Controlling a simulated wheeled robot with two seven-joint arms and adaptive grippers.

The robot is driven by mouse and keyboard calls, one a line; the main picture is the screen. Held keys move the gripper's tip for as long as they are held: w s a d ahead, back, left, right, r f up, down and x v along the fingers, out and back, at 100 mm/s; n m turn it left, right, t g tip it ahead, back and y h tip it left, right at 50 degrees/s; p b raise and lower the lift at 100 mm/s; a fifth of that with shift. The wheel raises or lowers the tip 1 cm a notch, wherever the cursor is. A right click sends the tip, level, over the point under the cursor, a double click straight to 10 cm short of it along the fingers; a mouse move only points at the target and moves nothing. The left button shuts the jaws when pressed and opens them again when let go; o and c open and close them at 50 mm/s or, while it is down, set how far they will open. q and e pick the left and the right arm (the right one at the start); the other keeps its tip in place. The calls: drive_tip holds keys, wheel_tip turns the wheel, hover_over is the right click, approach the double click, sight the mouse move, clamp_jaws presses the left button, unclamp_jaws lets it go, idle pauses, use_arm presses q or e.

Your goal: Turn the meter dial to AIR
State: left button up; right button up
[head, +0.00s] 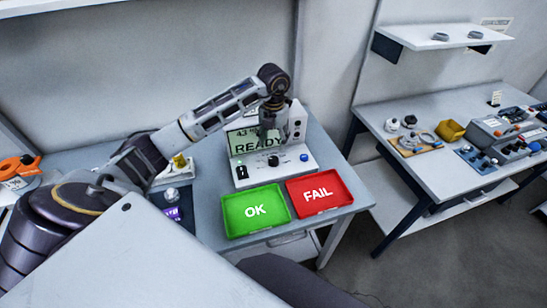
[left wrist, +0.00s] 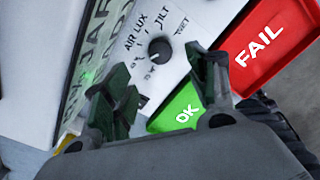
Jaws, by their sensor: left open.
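The meter (head: 247,172) is a white console with a lit screen reading READY, standing at the back of the bench. Its dial (head: 273,160) is a small black knob on the sloping front panel; it also shows in the left wrist view (left wrist: 160,51), ringed by the labels AIR, LUX, TILT and WET. I cannot tell surely which label the dial points to. My left gripper (head: 270,134) hangs in front of the screen, above the dial. In the left wrist view its two dark green fingers (left wrist: 163,90) are apart and empty, with the dial beyond them. My right gripper is not in view.
A green OK tray (head: 233,228) and a red FAIL tray (head: 340,200) lie in front of the meter. A blue knob (head: 304,157) sits right of the dial. A second table (head: 425,172) with several devices stands to the right, below a wall shelf (head: 415,39).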

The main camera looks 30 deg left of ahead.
sight(273, 159)
use_arm(q)
drive_tip(key=shift+f+p, duration=0.55)
drive_tip(key=shift+f, duration=3.95)
drive_tip(key=shift+c, duration=0.3)
drive_tip(key=c, duration=1)
